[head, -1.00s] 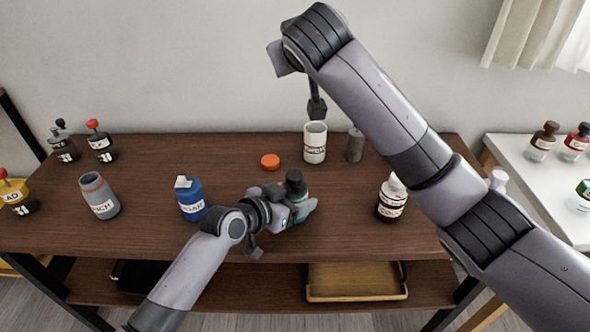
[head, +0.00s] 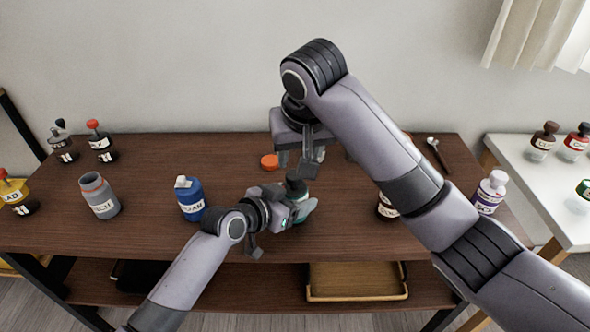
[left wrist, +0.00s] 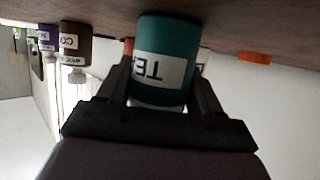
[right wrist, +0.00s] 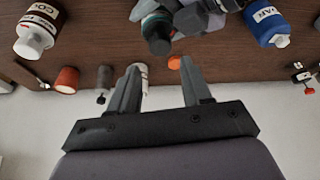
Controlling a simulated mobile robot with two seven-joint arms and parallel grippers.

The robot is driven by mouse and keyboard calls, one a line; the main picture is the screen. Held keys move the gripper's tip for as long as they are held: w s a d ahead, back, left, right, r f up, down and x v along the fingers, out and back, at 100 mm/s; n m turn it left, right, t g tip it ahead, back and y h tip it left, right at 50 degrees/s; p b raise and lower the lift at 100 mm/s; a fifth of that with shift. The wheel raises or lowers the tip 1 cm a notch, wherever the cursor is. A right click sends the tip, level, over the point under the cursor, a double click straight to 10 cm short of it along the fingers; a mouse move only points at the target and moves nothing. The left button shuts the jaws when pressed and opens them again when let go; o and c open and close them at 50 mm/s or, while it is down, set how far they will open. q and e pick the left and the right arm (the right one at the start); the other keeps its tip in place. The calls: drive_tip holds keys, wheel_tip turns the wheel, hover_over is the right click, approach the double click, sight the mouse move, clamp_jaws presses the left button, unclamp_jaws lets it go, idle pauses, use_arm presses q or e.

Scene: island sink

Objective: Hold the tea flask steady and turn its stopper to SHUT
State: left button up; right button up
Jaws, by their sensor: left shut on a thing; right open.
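The tea flask (head: 304,213) stands on the brown table and is mostly hidden by my left gripper (head: 298,207) in the head view. In the left wrist view its teal body (left wrist: 165,35) with a white "TE" label is between the fingers, which are shut on it. Its dark stopper (head: 296,184) shows on top, and also in the right wrist view (right wrist: 158,46); its marks are too small to read. My right gripper (head: 300,160) is open and empty, pointing down, above and just behind the flask, apart from the stopper.
An orange lid (head: 270,161) lies behind the flask. A blue jar (head: 191,202) and a grey jar (head: 101,197) stand to the left. A spoon (head: 437,152) lies at the back right.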

sight(294, 174)
drive_tip(key=x, duration=0.7)
drive_tip(key=shift+w+f, duration=0.1)
drive_tip(key=shift+f, duration=0.1)
drive_tip(key=c, duration=0.8)
